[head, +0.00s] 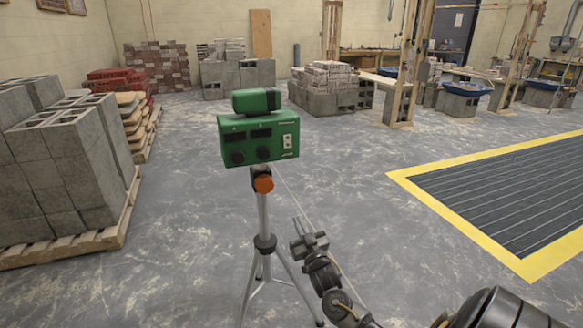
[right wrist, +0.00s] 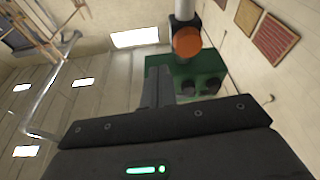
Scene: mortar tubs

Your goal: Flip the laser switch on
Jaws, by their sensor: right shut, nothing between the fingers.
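The green laser (head: 258,138) stands upright on a tripod (head: 264,225) in the middle of the head view. Its switch (head: 287,141) is on a small pale plate at the right of the front face; its position is too small to tell. My right gripper (head: 299,224) is shut and empty, below and to the right of the laser, beside the tripod and apart from the switch. In the right wrist view, the shut fingers (right wrist: 156,88) appear in front of the laser's green body (right wrist: 208,72), with the switch not visible. My left gripper is not in view.
An orange knob (head: 263,184) sits just under the laser. A pallet of grey blocks (head: 65,160) stands at the left, and more block stacks (head: 328,88) stand behind. A yellow-bordered floor grate (head: 510,190) lies at the right. The floor around the tripod is clear.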

